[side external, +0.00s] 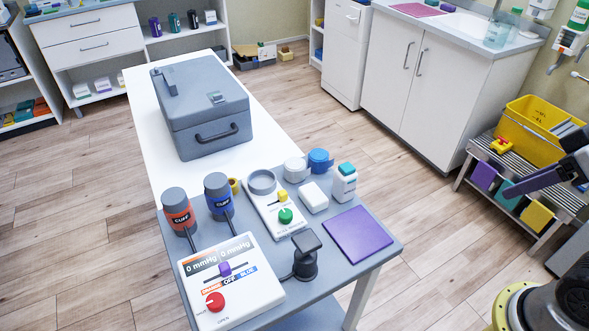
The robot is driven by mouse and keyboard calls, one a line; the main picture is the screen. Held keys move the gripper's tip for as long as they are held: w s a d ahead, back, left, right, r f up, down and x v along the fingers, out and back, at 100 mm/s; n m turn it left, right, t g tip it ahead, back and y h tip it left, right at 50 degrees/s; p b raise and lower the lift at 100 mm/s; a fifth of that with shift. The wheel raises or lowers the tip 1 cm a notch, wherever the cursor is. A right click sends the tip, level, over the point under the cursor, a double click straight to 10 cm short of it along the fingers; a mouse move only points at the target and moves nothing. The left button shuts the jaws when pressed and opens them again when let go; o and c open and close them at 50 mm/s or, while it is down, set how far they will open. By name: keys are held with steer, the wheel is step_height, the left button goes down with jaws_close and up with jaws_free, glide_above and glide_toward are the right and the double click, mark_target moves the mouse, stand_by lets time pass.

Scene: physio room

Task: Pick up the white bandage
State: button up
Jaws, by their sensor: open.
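The white bandage (296,169) appears to be a short white roll on the grey top of the table, towards its back right part. It touches or nearly touches a blue roll (319,160) on its right. A grey ring-shaped holder (262,182) is just to its left, and a white block (313,197) is in front of it. My gripper (545,175) is partly in view at the right edge, dark and open, with nothing seen between its fingers. It is far to the right of the bandage, beyond the table. Part of it is cut off by the frame.
A large grey case (201,105) stands behind the rolls. A yellow bin (536,130) is at right.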

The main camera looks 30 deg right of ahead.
steer(key=o, duration=0.8)
steer(key=shift+c, duration=0.2)
